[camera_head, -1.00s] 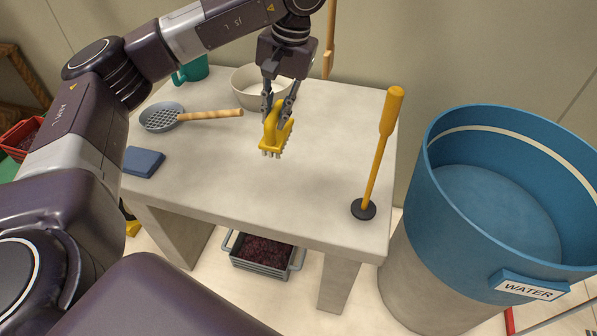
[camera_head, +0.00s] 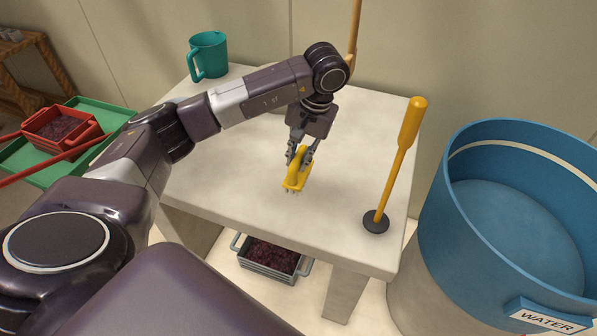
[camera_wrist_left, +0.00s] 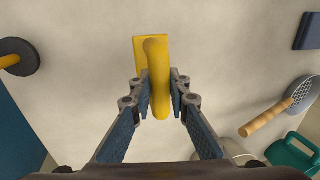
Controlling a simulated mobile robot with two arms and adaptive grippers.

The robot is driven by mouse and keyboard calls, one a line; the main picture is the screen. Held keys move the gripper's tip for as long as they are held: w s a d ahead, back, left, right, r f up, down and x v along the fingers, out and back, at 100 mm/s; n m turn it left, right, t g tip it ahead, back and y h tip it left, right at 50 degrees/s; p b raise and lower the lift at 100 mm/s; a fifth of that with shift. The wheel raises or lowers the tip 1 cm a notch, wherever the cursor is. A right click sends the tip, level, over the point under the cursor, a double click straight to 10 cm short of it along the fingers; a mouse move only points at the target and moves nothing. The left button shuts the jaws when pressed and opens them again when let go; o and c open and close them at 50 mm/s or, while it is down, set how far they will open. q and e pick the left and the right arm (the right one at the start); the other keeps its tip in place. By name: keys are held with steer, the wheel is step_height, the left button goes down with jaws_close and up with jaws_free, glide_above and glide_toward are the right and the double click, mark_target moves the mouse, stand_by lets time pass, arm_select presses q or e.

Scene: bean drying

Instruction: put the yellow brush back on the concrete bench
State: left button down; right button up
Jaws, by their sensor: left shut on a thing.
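The yellow brush (camera_head: 297,180) is held by its handle in my left gripper (camera_head: 301,158), over the middle of the concrete bench (camera_head: 345,208). Its bristles point down, close to the bench top; I cannot tell whether they touch it. In the left wrist view the brush (camera_wrist_left: 153,60) stands between the two fingers of my left gripper (camera_wrist_left: 160,82), which are shut on its handle. The pale bench top (camera_wrist_left: 85,75) lies beneath it. My right gripper is not in view.
A teal mug (camera_head: 208,55) is at the back left. A strainer (camera_wrist_left: 300,93) and blue pad (camera_wrist_left: 308,32) show in the wrist view. A blue water barrel (camera_head: 470,230) stands right of the bench.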

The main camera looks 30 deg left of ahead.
arm_select(q)
steer(key=shift+f, duration=0.35)
steer(key=x, duration=0.3)
steer(key=shift+w+d+f+p, duration=0.1)
steer(key=shift+d+f+p, duration=0.25)
steer(key=shift+f+p, duration=0.1)
steer(key=shift+f, duration=0.35)
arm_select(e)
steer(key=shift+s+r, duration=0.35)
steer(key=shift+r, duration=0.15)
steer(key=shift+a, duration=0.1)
arm_select(q)
steer(key=shift+f+b, duration=0.2)
steer(key=shift+b, duration=0.1)
steer(key=c, duration=1.8)
jaws_free()
steer(key=shift+r, duration=0.1)
steer(key=shift+c, duration=0.2)
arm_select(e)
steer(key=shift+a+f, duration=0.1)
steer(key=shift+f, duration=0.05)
